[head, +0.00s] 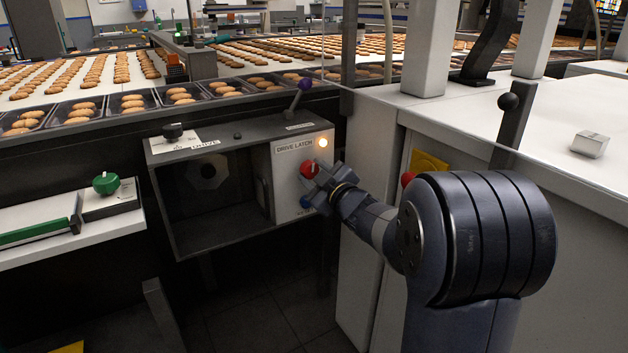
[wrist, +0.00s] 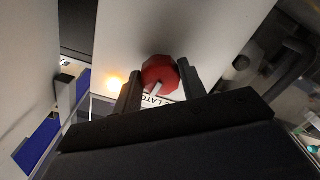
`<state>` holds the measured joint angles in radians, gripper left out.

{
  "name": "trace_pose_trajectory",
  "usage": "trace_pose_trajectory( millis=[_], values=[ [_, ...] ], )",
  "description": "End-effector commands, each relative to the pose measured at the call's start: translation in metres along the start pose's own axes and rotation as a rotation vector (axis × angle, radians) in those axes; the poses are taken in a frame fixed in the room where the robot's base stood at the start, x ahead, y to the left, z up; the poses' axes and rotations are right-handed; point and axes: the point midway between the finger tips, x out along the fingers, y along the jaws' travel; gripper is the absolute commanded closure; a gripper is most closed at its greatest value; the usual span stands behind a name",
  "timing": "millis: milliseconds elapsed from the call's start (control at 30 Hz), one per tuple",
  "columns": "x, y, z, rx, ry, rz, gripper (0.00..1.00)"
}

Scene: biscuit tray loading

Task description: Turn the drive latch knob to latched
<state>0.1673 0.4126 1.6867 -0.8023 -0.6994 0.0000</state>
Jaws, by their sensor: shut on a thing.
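The drive latch knob (head: 309,168) is red and sits on the pale panel (head: 288,183) marked DRIVE LATCH. In the wrist view the red knob (wrist: 160,74) is many-sided, with a pale pointer bar on its face. My gripper (head: 318,180) reaches the panel from the right. In the wrist view its two dark fingers (wrist: 158,84) stand on either side of the knob and are shut on it. An amber lamp (head: 322,143) glows above the knob and also shows in the wrist view (wrist: 113,82). The printed position marks around the knob are mostly hidden.
A black knob (head: 173,131) is on the box top at left. A white cabinet (head: 357,230) stands close on the right. Biscuit trays (head: 112,105) run behind.

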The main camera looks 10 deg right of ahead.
Motion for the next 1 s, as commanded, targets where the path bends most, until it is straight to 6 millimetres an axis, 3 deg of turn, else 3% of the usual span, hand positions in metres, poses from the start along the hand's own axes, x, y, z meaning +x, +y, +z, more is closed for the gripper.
trace_pose_trajectory(
  millis=[300,800,833,1000],
  values=[
    [0.0000,-0.0002,0.0005,-0.114,0.000,0.000,0.83],
    [0.0001,0.0003,-0.0003,-0.133,0.000,-0.001,0.83],
    [0.0001,0.0003,-0.0003,-0.133,0.000,-0.001,0.59],
    [0.0001,0.0003,-0.0002,-0.132,0.000,-0.001,0.45]
  ],
)
